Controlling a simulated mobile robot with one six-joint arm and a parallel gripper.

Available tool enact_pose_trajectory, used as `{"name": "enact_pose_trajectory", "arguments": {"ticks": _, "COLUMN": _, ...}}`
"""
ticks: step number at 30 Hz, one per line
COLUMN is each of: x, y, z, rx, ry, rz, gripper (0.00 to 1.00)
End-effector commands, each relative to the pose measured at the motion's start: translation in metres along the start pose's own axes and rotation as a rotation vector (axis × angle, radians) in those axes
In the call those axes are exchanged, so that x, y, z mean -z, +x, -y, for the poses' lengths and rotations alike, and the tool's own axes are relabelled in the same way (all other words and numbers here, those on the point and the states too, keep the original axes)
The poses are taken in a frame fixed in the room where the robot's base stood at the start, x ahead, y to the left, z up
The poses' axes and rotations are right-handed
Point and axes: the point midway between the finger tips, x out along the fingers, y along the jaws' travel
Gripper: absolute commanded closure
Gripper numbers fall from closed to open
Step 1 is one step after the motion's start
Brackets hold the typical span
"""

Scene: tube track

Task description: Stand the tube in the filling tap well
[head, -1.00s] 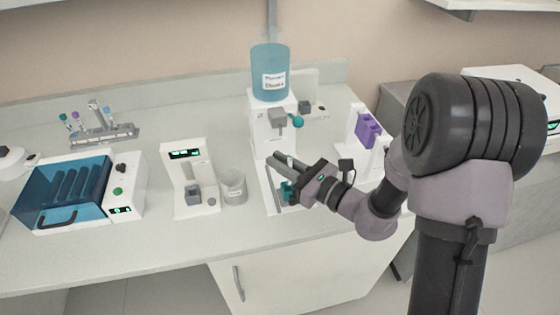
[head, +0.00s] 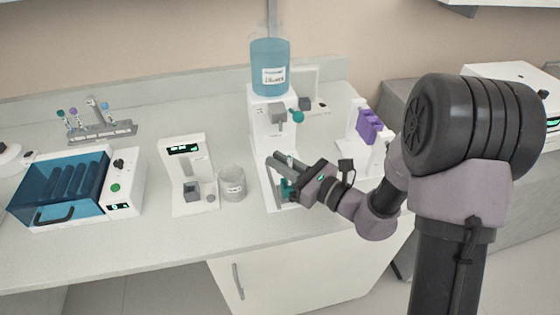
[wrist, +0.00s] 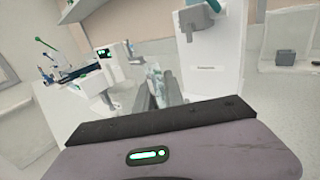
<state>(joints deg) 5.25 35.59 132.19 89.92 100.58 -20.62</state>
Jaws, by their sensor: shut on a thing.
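The filling tap is a white tower (head: 265,130) under a blue bottle (head: 270,68), with a grey spout and a teal knob (head: 297,117). Its white base reaches forward at the left of my gripper (head: 279,161). My gripper is low in front of the tower, shut on the tube. In the wrist view the tube (wrist: 154,73) is a pale, see-through shape between the fingers. A teal part (head: 288,190) shows just under the fingers in the head view; I cannot tell what it belongs to. The well and the tube's lower end are hidden.
Left of the tap stand a clear beaker (head: 232,184) and a white device (head: 185,178) with a display. Further left are a blue-lidded machine (head: 62,188) and a rack with several tubes (head: 104,133). A purple block on a white stand (head: 368,127) is at the right.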

Motion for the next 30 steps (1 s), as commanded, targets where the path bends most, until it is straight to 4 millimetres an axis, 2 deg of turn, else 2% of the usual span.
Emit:
{"name": "enact_pose_trajectory", "arguments": {"ticks": 16, "x": 0.013, "y": 0.000, "z": 0.000, "rx": 0.000, "ry": 0.000, "rz": 0.000, "gripper": 1.00}}
{"name": "enact_pose_trajectory", "arguments": {"ticks": 24, "x": 0.013, "y": 0.000, "z": 0.000, "rx": 0.000, "ry": 0.000, "rz": 0.000, "gripper": 1.00}}
{"name": "enact_pose_trajectory", "arguments": {"ticks": 25, "x": 0.013, "y": 0.000, "z": 0.000, "rx": 0.000, "ry": 0.000, "rz": 0.000, "gripper": 0.81}}
{"name": "enact_pose_trajectory", "arguments": {"ticks": 27, "x": 0.013, "y": 0.000, "z": 0.000, "rx": 0.000, "ry": 0.000, "rz": 0.000, "gripper": 0.67}}
{"name": "enact_pose_trajectory", "arguments": {"ticks": 28, "x": 0.013, "y": 0.000, "z": 0.000, "rx": 0.000, "ry": 0.000, "rz": 0.000, "gripper": 0.62}}
{"name": "enact_pose_trajectory", "arguments": {"ticks": 30, "x": 0.013, "y": 0.000, "z": 0.000, "rx": 0.000, "ry": 0.000, "rz": 0.000, "gripper": 0.62}}
